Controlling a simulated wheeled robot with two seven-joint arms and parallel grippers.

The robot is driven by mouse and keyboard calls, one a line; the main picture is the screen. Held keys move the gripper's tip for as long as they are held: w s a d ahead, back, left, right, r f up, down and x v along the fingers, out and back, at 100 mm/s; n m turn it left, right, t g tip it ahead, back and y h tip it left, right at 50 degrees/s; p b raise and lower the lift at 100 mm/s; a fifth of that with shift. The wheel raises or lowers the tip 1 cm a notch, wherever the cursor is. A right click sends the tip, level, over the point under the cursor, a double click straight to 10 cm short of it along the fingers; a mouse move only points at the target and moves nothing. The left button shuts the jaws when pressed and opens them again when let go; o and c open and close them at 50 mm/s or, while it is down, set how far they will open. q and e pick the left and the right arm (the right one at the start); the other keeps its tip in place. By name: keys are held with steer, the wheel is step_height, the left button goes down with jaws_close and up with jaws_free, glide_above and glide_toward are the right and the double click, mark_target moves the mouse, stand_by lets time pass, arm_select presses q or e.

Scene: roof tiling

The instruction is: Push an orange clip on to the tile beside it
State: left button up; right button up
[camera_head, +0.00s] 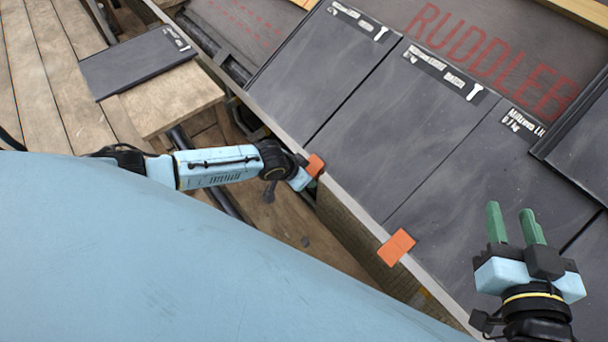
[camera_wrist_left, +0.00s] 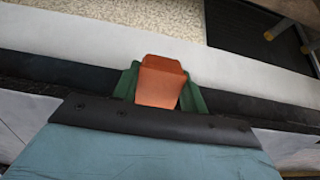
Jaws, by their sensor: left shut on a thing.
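An orange clip (camera_head: 315,165) is at the lower edge of the dark grey tiles, at the end of my left arm, in the head view. My left gripper (camera_wrist_left: 160,88) is shut on this clip, with a green finger on each side of it in the left wrist view. The clip lies at the edge of a dark tile (camera_head: 344,99); whether it is fully seated on it I cannot tell. A second orange clip (camera_head: 396,247) sits on the tile edge further right. My right gripper (camera_head: 516,225) is open and empty above the tiles at the right.
A loose tile (camera_head: 136,62) lies on wooden boards (camera_head: 50,75) at the upper left. A gap runs between the roof edge and the boards.

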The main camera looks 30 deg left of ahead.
arm_select(q)
steer(key=shift+w+d+r, duration=0.2)
steer(key=shift+w+r, duration=0.3)
steer(key=shift+w, duration=0.2)
stand_by(0.6)
steer(key=o, duration=1.5)
steer(key=shift+s+f, duration=0.1)
steer(key=shift+c, duration=0.2)
steer(key=p+v, duration=0.7)
steer(key=p, duration=0.2)
